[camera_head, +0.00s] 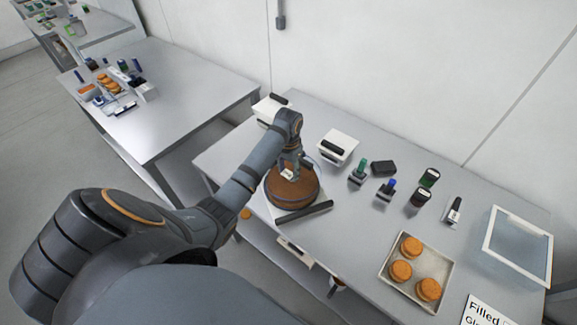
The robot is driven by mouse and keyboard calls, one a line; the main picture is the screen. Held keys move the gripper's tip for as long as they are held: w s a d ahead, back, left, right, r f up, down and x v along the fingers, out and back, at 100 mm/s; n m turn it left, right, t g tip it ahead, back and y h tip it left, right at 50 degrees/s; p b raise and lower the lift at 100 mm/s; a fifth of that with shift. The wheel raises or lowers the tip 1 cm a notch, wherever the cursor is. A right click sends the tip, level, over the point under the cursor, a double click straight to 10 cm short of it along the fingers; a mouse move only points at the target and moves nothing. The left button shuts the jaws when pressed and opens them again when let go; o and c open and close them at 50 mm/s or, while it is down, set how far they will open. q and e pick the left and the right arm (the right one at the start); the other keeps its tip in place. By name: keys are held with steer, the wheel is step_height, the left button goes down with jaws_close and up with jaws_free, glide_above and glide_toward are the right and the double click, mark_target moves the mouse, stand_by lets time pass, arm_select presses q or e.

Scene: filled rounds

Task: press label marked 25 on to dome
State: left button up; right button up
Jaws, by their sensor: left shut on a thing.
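I cannot tell whether the piece touches the dome. My right gripper is not in view.
A dark bar (304,212) lies in front of the dome. A white box (338,147), green (358,171) and blue (385,190) handled stamps and dark pads stand to the right. A tray (440,268) holds orange rounds. A clear-lidded box (517,246) is at far right.

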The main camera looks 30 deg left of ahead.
arm_select(q)
steer(key=o, duration=0.8)
steer(key=shift+f, duration=0.1)
steer(key=o, duration=0.5)
steer(key=shift+r, duration=3.55)
